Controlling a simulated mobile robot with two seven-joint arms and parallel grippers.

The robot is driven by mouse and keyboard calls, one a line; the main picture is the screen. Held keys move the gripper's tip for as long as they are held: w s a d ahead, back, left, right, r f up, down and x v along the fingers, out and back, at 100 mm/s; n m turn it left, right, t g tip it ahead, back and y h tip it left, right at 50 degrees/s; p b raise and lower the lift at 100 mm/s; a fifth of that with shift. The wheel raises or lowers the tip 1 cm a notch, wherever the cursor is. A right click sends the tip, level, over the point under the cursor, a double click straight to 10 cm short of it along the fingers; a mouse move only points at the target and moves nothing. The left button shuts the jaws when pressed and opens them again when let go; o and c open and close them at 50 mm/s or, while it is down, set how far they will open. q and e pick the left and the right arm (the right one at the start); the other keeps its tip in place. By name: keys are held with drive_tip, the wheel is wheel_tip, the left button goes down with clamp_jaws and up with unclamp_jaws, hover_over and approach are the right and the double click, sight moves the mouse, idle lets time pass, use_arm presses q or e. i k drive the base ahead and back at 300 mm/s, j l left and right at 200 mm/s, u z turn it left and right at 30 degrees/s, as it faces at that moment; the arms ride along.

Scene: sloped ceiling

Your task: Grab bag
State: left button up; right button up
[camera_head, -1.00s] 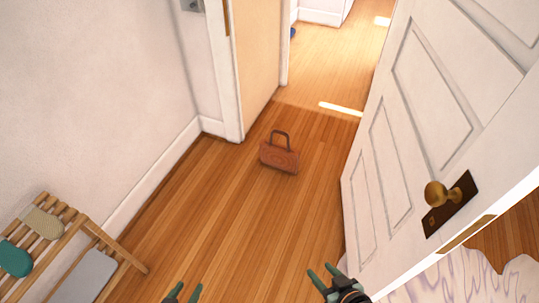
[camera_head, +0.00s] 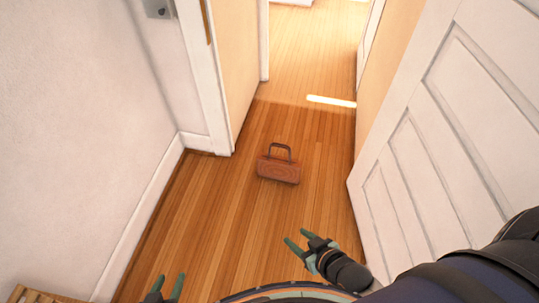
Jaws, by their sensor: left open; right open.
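The brown bag (camera_head: 278,170) stands upright on the wooden floor near the middle of the view, its dark handle loop raised. My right gripper (camera_head: 297,241) is open and empty, below and slightly right of the bag in the picture, apart from it. My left gripper (camera_head: 168,285) is open and empty at the bottom edge, well to the lower left of the bag. Nothing hides the bag.
An open white door (camera_head: 440,150) stands close on the right, near my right arm. A white wall (camera_head: 80,120) runs along the left, with a slatted wooden rack (camera_head: 38,296) at the lower left corner. Floor around the bag is clear; a doorway opens beyond.

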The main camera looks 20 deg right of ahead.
sight(288, 170)
drive_tip(key=i+l, duration=1.25)
drive_tip(key=i, duration=0.25)
drive_tip(key=i+u, duration=0.05)
